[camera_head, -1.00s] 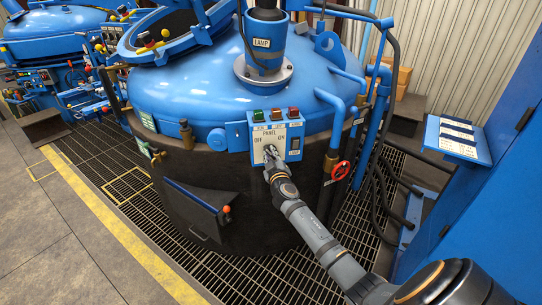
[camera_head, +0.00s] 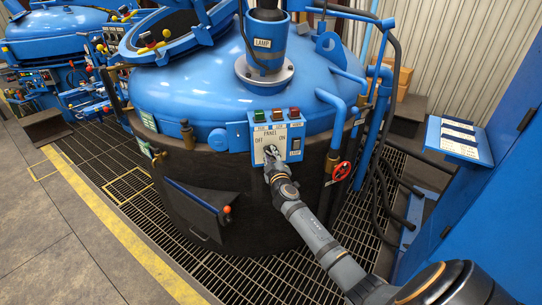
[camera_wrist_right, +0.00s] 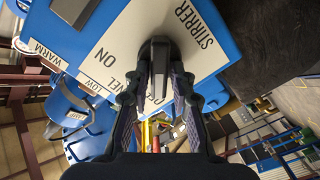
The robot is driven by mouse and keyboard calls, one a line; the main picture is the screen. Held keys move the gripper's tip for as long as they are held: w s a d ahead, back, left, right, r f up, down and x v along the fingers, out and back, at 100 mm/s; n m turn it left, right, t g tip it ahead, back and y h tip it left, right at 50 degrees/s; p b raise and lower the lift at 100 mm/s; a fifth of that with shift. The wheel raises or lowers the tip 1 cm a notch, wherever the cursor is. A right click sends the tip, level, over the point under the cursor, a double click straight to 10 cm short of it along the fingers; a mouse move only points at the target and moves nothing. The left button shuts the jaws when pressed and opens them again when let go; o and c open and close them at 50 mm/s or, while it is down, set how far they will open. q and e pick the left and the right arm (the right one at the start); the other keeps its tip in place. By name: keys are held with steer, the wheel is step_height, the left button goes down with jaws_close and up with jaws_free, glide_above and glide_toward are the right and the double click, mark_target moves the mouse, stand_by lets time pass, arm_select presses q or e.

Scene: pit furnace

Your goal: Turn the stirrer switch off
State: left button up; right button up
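The stirrer switch is a dark lever knob (camera_wrist_right: 160,50) on a white panel face, beside the word STIRRER in the right wrist view. In the head view, the control panel (camera_head: 291,127) is on the front of the blue-lidded furnace, marked OFF on the left and ON on the right. My right gripper (camera_head: 271,153) is at this panel and hides most of the knob. In the wrist view its two fingertips (camera_wrist_right: 160,70) are on either side of the knob and appear closed on it. My left gripper is not in view.
Green, red and amber lamps (camera_head: 276,114) line the panel top, with a dark rocker (camera_head: 296,144) at its right. A red valve wheel (camera_head: 341,171) and blue pipes are to the right. A sloped blue stand (camera_head: 458,152) is farther right. Grating surrounds the furnace.

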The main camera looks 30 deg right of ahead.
steer(key=shift+o, duration=1)
steer(key=shift+s+a, duration=0.1)
steer(key=shift+s, duration=0.05)
steer(key=v, duration=1.1)
steer(key=shift+s+a, duration=0.2)
steer(key=shift+s, duration=0.05)
